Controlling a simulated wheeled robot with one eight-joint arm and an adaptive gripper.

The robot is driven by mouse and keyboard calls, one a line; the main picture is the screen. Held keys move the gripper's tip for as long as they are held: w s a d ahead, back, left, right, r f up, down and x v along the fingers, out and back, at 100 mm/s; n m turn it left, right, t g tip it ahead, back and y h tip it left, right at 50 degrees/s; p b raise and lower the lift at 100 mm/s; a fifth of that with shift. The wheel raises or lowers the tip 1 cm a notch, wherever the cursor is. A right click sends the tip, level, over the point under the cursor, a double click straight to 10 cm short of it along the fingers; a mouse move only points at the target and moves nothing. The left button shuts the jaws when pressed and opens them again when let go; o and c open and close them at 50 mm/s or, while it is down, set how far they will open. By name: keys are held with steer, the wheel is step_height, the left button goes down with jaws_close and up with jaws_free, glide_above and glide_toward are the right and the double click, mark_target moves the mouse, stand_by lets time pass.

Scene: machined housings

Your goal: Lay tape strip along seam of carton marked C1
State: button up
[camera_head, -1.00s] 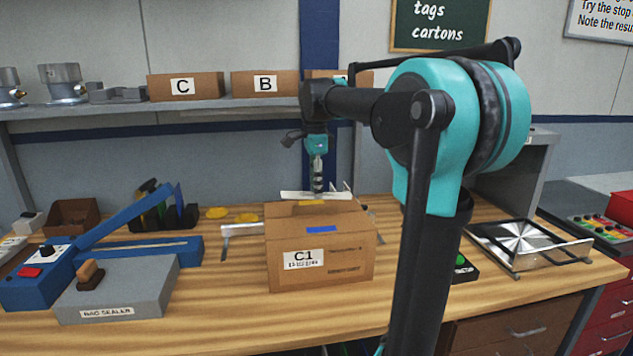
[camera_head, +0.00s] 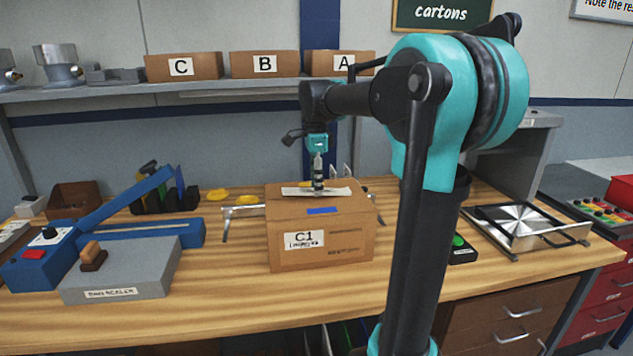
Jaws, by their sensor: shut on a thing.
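The carton marked C1 (camera_head: 345,238) stands on the wooden bench, with its white label facing me and a small blue strip (camera_head: 321,211) on its upper front edge. My gripper (camera_head: 318,188) points straight down over the carton's top and is shut on a pale tape strip (camera_head: 296,191). The strip runs left to right across the top face, roughly level. I cannot tell whether it touches the carton. The seam under it is not clearly visible, and the fingertips are small and partly blurred.
A blue and grey bag sealer (camera_head: 120,265) is at the left, with a brown bin (camera_head: 75,199) behind. A metal bracket (camera_head: 242,209) stands beside the carton. A round metal plate on a frame (camera_head: 518,225) is at the right. Boxes A, B (camera_head: 265,64) and C line the shelf.

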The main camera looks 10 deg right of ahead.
steer(key=o, duration=1.1)
step_height(320, 180, up, 12)
steer(key=shift+a, duration=0.1)
